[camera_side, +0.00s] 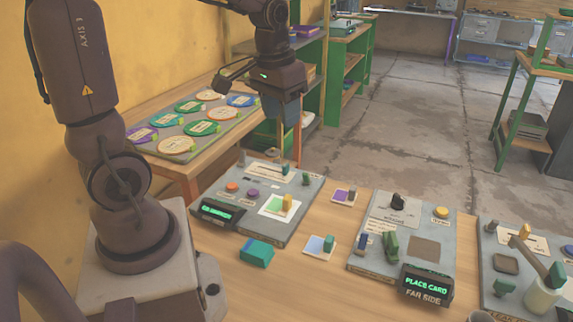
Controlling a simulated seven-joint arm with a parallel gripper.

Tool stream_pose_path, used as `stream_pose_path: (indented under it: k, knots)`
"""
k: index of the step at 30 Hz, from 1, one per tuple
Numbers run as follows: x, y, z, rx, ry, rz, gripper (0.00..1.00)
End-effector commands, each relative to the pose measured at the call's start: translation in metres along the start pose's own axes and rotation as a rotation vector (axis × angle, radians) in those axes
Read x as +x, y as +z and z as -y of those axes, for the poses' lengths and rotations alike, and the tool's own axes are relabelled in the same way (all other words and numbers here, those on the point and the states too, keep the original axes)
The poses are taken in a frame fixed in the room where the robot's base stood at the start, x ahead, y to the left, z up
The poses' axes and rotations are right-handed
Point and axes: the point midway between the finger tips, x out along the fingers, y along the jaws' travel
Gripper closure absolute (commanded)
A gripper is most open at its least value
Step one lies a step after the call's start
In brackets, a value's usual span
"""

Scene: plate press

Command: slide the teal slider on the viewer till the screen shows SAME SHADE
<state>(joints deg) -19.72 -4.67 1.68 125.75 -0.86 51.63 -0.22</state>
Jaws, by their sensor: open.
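My gripper (283,155) is open, pointing down over the back part of the left grey panel (285,230). I cannot tell whether its fingers touch anything. The left panel's screen (218,213) shows small green text that I cannot read. The middle grey panel (378,262) carries a screen (426,286) reading PLACE CARD FAR SIDE and a green upright part (391,245). I cannot tell for sure which part is the teal slider.
A teal block (257,252) and two small tiles, one light blue (319,246) and one purple (343,196), lie on the wooden table. Several coloured discs lie on a board (150,152) at the back left.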

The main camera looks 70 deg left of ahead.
Motion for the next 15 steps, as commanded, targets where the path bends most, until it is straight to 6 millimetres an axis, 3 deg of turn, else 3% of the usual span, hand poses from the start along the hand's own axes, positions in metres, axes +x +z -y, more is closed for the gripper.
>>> stream_pose_path:
  k: [6,15]
  knots:
    - [0.061,-0.057,0.062,-0.192,-0.017,0.122,0.60]
    - [0.149,-0.104,0.145,-0.378,-0.033,0.193,0.60]
